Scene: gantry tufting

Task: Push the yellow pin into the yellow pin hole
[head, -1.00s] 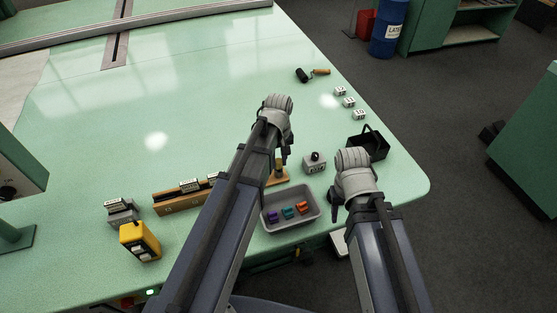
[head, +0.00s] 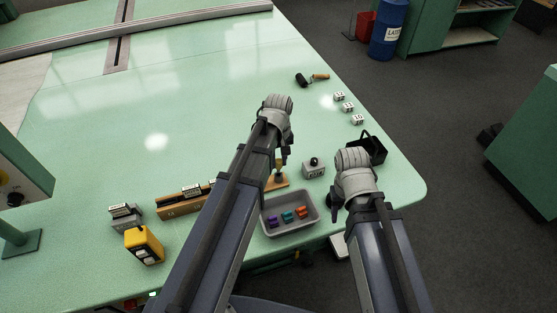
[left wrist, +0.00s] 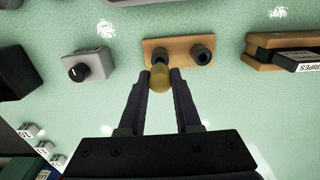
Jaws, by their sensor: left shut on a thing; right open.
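The yellow pin (left wrist: 160,78) shows its rounded end in the left wrist view, between the fingertips of my left gripper (left wrist: 160,82), which is shut on it. Behind it is a small wooden block (left wrist: 180,45) with two dark round sockets. The pin overlaps the lower side of the left socket (left wrist: 160,57); the right socket (left wrist: 201,54) is uncovered. Whether the pin is in the socket or above it I cannot tell. In the head view the block (head: 283,183) is partly hidden by my left arm. My right gripper (head: 335,203) is open, right of the grey tray.
The grey tray (head: 267,230) holds purple, teal and orange pieces. A grey box with a black knob (head: 314,170) stands right of the block. A black basket (head: 380,150), a yellow device (head: 143,245) and a wooden holder (head: 172,210) are around. The table's middle is clear.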

